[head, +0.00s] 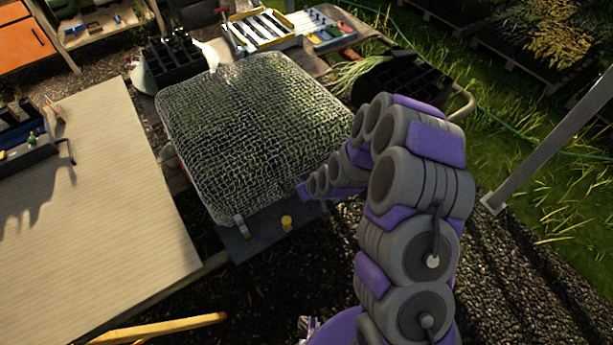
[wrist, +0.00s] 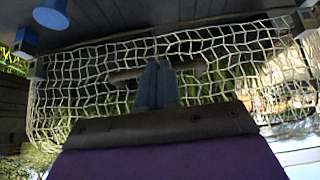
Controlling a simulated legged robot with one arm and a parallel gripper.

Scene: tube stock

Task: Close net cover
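The net cover (head: 255,125) is a pale mesh with rounded corners, spread over a box-like bed on the table. It also shows in the wrist view (wrist: 90,85), with greenery visible through its mesh. My gripper (wrist: 156,68) is at the net, its two blue-grey fingers close together with no clear gap. In the head view my arm reaches to the net's lower right edge, and the fingers cannot be made out.
A dark panel with a yellow knob (head: 287,222) and a metal clip (head: 240,228) lies at the net's near edge. A wooden table (head: 90,200) stands left. Black trays (head: 172,60) and a tool tray (head: 262,32) stand behind. A grey post (head: 550,140) rises at right.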

